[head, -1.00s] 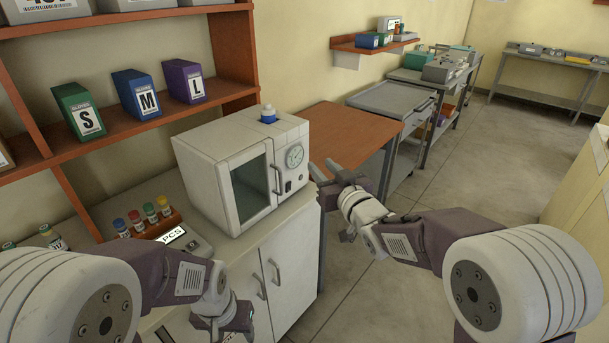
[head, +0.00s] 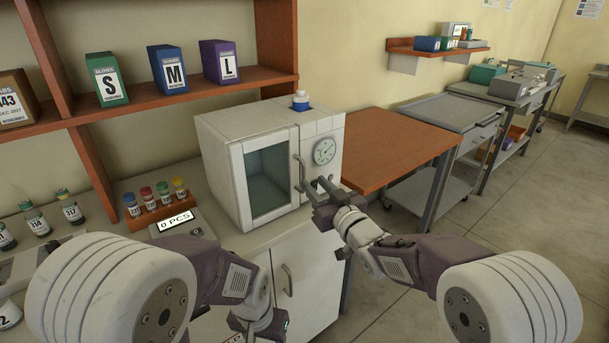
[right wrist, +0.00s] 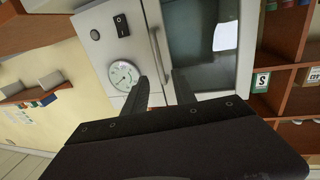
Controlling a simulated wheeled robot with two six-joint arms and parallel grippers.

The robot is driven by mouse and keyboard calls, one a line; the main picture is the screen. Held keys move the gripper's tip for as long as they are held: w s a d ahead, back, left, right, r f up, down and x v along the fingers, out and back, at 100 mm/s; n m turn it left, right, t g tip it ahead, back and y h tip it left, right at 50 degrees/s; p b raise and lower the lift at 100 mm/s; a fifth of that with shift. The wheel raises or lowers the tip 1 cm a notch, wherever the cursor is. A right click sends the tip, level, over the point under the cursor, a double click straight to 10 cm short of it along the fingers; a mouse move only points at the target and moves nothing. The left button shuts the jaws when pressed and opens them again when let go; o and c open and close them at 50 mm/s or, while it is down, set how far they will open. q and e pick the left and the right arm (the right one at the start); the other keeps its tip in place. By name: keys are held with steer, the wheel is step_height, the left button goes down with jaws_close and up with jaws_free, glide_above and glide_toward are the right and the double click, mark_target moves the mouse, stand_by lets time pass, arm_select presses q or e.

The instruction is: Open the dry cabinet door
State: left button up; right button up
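The dry cabinet (head: 225,150) is a white box on the counter. Its door has a dark glass window (head: 268,180) and a vertical grey handle (head: 299,173); the door is shut. My right gripper (head: 320,188) is just in front of the cabinet, beside the lower end of the handle. In the right wrist view my right gripper (right wrist: 161,82) has its two fingers apart and empty, with the handle (right wrist: 156,52) lined up between the fingertips; contact cannot be told. My left gripper (head: 262,325) hangs low before the counter, its fingers unclear.
A wooden shelf (head: 180,103) holds several labelled boxes.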

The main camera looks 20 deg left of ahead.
mark_target(304, 173)
steer(key=x, duration=0.7)
steer(key=shift+a, duration=0.15)
jaws_close()
stand_by(1.1)
